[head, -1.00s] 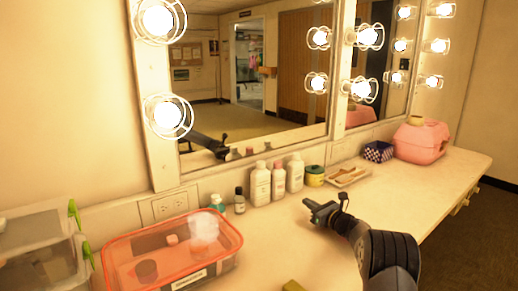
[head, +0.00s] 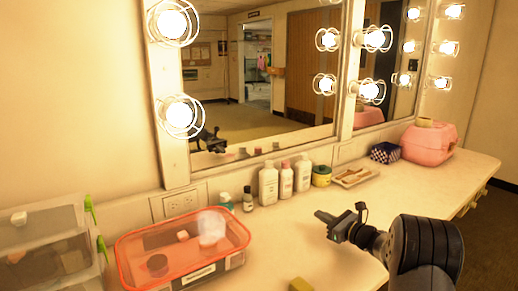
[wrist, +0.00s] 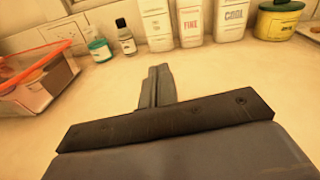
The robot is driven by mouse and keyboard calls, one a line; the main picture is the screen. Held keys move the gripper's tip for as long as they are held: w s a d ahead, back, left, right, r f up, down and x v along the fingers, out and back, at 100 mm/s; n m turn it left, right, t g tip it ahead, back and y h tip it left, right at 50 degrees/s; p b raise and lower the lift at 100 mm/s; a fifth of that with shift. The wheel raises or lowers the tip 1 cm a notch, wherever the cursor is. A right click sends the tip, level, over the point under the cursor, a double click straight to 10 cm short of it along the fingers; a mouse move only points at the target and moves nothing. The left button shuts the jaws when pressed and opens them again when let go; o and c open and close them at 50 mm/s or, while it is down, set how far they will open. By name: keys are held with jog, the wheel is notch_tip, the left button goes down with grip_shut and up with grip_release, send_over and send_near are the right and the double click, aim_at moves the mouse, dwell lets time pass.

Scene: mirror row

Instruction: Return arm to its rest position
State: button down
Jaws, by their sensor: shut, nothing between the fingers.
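My gripper (head: 325,218) is above the counter (head: 290,240), right of its middle in the head view. Its fingers are together with nothing between them, and they point left. In the wrist view the closed fingers (wrist: 158,84) point at the row of bottles along the wall, apart from them, with bare counter between. My arm comes in from the lower right of the head view.
An orange-rimmed clear box (head: 183,252) stands at the left, beside stacked clear drawers (head: 55,245). White bottles (head: 268,184), a yellow-green jar (head: 321,176), a tray (head: 356,177), a checkered box (head: 384,152) and a pink case (head: 430,145) line the wall. A yellow block (head: 300,284) lies at the front edge.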

jog(key=shift+s+a+r, duration=0.1)
jog(key=shift+s+a, duration=0.1)
jog(key=shift+a, duration=0.1)
